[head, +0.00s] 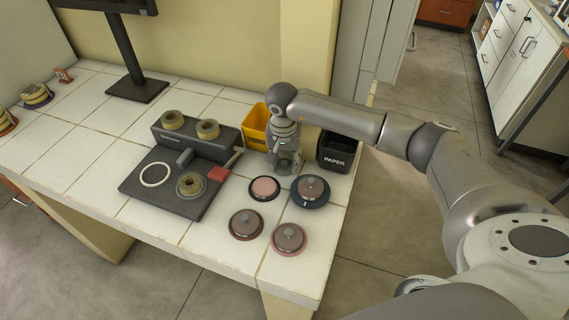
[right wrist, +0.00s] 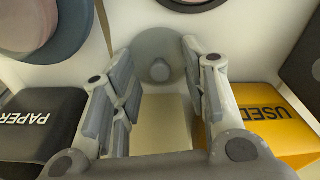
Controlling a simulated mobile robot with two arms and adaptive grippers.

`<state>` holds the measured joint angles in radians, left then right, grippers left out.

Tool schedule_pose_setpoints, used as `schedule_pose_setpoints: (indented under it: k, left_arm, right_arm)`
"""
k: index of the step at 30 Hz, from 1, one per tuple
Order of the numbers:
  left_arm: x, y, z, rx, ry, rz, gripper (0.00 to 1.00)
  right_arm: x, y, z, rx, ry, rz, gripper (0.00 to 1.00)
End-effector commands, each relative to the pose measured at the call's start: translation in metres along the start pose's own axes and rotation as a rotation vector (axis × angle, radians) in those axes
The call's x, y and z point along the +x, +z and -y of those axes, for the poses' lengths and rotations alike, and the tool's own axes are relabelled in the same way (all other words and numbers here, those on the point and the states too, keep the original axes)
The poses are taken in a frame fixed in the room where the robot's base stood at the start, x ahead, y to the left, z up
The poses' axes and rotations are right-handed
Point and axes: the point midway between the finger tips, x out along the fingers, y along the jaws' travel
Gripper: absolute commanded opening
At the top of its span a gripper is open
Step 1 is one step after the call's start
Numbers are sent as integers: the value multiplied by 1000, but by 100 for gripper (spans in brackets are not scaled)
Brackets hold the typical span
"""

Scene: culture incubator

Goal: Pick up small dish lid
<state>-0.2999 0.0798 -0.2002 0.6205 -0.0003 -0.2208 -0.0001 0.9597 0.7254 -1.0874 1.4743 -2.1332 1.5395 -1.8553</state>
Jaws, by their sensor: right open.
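A grey round lid with a small knob (right wrist: 160,68) lies near the bins, seen in the right wrist view between the fingertips of my right gripper. My right gripper (head: 285,166) is open and points down at the back right of the tiled table. In the right wrist view its fingers (right wrist: 158,85) stand on either side of the lid; I cannot tell whether they touch it. In the head view the gripper mostly hides the lid. An open dish with pink contents (head: 265,187) stands just in front of the gripper. My left gripper is not in view.
Lidded dishes stand nearby: blue-rimmed (head: 325,199), brown (head: 233,231) and pink (head: 289,250). A yellow bin (head: 256,124) and a black PAPER bin (head: 336,154) flank the gripper behind. A dark device (head: 150,190) with rings stands left. A monitor (head: 128,50) is behind.

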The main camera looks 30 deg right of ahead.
Motion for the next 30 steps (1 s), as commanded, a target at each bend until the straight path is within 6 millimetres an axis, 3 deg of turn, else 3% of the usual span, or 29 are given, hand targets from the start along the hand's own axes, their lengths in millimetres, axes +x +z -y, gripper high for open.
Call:
schedule_pose_setpoints:
  k: [5, 14, 30]
  left_arm:
    - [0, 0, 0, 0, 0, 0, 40]
    - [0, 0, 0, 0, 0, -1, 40]
    - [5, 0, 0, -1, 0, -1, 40]
  right_arm:
    - [0, 0, 0, -1, -1, 0, 41]
    - [0, 0, 0, 0, -1, 0, 4]
    - [-6, -1, 1, 0, -2, -1, 3]
